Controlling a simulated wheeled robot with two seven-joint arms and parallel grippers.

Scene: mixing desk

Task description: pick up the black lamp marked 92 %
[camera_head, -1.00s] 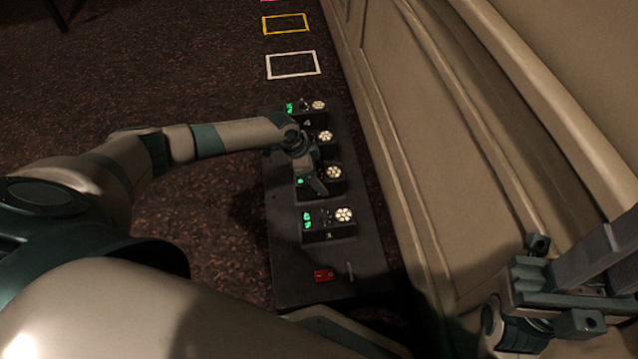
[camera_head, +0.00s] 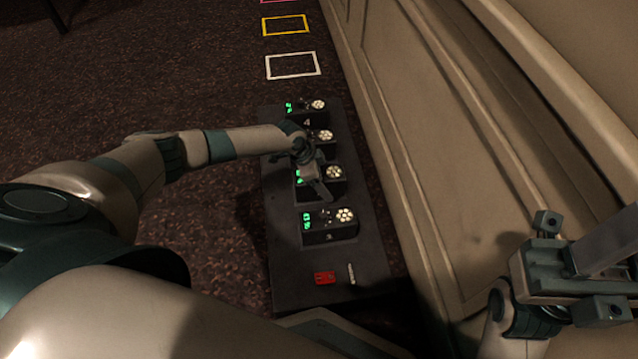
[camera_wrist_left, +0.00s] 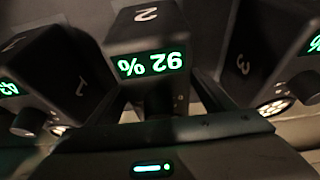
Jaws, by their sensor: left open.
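The black lamp marked 92 % (camera_wrist_left: 150,62) has a 2 on its top and a green display, and is central in the left wrist view. In the head view the same lamp (camera_head: 335,172) stands second from the near end of the row, partly hidden by my left gripper (camera_head: 316,180). My left gripper is open, with its fingers reaching down at the lamp. A finger (camera_wrist_left: 213,92) shows beside the lamp in the left wrist view; contact cannot be told. My right gripper (camera_head: 575,268) is at the lower right, away from the lamps.
Lamp 1 (camera_wrist_left: 45,75) and lamp 3 (camera_wrist_left: 275,55) stand close on either side. Lamp 4 (camera_head: 307,108) is at the far end. All stand on a dark board (camera_head: 285,255) with a red switch (camera_head: 324,278). A beige panelled wall (camera_head: 430,120) rises on the right.

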